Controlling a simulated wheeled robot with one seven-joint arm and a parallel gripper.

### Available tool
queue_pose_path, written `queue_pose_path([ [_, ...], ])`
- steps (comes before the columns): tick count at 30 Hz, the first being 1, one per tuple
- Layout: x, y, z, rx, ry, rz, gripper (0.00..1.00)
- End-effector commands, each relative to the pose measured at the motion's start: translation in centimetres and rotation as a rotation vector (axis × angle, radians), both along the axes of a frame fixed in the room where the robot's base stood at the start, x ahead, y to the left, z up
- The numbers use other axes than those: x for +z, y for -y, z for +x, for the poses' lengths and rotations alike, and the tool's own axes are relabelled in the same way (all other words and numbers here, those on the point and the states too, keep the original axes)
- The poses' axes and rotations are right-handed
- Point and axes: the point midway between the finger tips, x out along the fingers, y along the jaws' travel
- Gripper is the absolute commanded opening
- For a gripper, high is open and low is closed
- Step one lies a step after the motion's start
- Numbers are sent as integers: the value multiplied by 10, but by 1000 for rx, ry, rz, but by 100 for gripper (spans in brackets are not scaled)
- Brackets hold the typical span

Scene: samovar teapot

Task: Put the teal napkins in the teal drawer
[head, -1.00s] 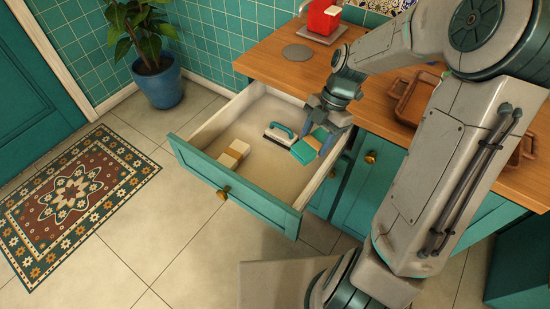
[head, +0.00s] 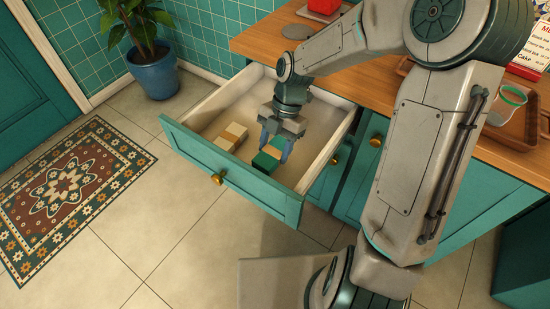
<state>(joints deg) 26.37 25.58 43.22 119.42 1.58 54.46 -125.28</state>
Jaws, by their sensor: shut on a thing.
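The teal drawer (head: 235,176) is pulled open under the wooden counter, with a pale inside and a round brass knob. My gripper (head: 275,146) points down inside the drawer's outline, toward its front. It is shut on the teal napkins (head: 264,161), a small folded stack with a pale band. The napkins are low in the drawer, near the front panel; I cannot tell whether they touch the drawer floor. The gripper hides part of the stack.
A cream stack with a tan band (head: 232,137) lies in the drawer just left of the napkins. A brown tray (head: 516,128) with a cup (head: 508,103) stands on the counter (head: 350,85). A potted plant (head: 155,74) stands left of the drawer.

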Motion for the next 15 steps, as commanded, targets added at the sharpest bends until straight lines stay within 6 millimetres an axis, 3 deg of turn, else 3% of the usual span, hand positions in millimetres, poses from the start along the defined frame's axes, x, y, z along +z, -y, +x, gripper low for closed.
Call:
queue_pose_path([
  [9,-39,-1,-1,0,-2,1,27],
  [15,-40,-1,0,0,1,-1,27],
])
